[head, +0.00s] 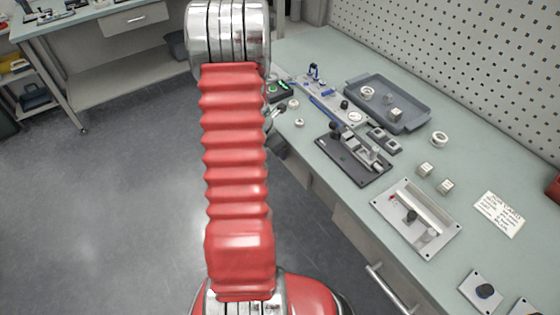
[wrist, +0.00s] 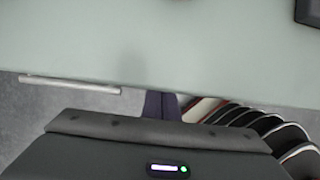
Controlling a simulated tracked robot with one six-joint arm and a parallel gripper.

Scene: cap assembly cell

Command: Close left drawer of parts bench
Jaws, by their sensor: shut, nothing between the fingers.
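The parts bench (head: 335,75) runs along the right of the head view with a pale green top. A bar handle (head: 388,288) shows on its front, low in the view. Farther left, its front is mostly hidden by my red arm, so I cannot tell there how far a drawer stands out. In the wrist view a light bar handle (wrist: 70,84) lies at the left, just past the bench top edge. My gripper (wrist: 161,104) shows as two dark fingers, shut and empty, near that edge and right of the handle, apart from it. In the head view it is mostly hidden.
On the bench top stand a grey tray (head: 421,120), a dark fixture (head: 337,160), a metal plate fixture (head: 395,211), small blocks and a white card (head: 499,213). Another bench with a drawer (head: 133,18) is at the upper left. The grey floor (head: 120,190) between is clear.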

